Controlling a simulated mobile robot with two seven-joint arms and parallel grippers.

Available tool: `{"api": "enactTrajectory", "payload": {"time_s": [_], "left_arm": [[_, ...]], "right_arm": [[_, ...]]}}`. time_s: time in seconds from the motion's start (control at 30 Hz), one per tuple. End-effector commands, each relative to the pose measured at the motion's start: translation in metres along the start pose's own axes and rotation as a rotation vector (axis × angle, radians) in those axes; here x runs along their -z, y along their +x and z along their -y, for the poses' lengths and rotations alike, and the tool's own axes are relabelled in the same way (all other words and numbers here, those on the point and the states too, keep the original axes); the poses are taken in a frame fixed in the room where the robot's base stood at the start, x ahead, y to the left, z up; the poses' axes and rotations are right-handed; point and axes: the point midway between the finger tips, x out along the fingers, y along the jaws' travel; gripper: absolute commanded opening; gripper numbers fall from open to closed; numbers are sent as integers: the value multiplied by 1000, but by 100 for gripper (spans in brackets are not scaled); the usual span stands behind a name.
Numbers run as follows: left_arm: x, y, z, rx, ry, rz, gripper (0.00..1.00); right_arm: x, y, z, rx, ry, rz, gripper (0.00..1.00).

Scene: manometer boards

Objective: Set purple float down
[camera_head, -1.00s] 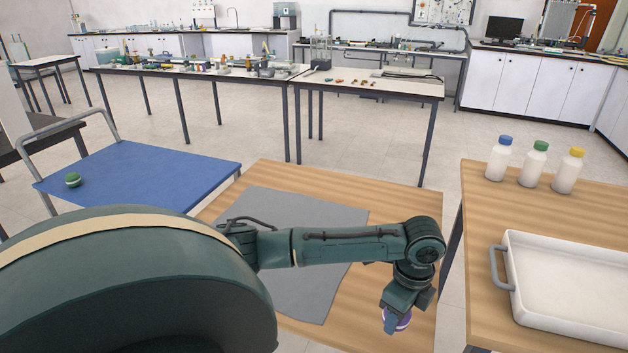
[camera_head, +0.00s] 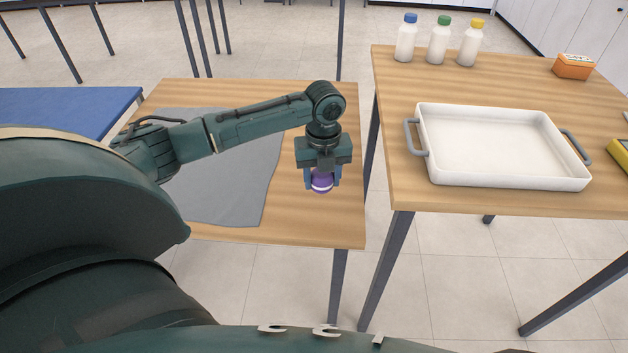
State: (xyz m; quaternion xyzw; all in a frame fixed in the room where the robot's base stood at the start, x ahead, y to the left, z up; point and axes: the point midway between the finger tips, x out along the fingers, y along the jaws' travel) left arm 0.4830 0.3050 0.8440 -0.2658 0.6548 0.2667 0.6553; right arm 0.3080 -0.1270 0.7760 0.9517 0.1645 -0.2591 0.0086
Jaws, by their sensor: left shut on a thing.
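The purple float (camera_head: 321,182) is a small round purple thing with a white band. My left gripper (camera_head: 322,180) points down and is shut on it, with one finger on each side. The gripper and float show over the right part of the wooden table (camera_head: 312,220), right of the grey mat (camera_head: 225,190). I cannot tell whether the float touches the table top or hangs above it. My right gripper is not in view.
A white tray (camera_head: 500,180) with grey handles stands on the wooden table to the right (camera_head: 400,90). Three capped bottles (camera_head: 438,44) and an orange box (camera_head: 573,67) stand behind it. A gap separates the two tables. A blue cart top (camera_head: 60,112) is at left.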

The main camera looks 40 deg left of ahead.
Motion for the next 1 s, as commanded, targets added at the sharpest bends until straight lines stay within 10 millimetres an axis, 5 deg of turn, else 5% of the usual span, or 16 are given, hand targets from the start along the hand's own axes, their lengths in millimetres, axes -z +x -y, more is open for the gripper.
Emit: {"api": "enactTrajectory", "payload": {"time_s": [0.43,0.8,0.83,1.0], "left_arm": [[1,51,0,-2,-1,-2,25],[0,56,0,0,-1,0,25],[0,56,0,0,-1,1,48],[0,56,0,0,-1,0,62]], "right_arm": [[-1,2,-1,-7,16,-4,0],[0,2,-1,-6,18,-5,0],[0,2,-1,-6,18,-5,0],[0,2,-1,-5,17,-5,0]]}}
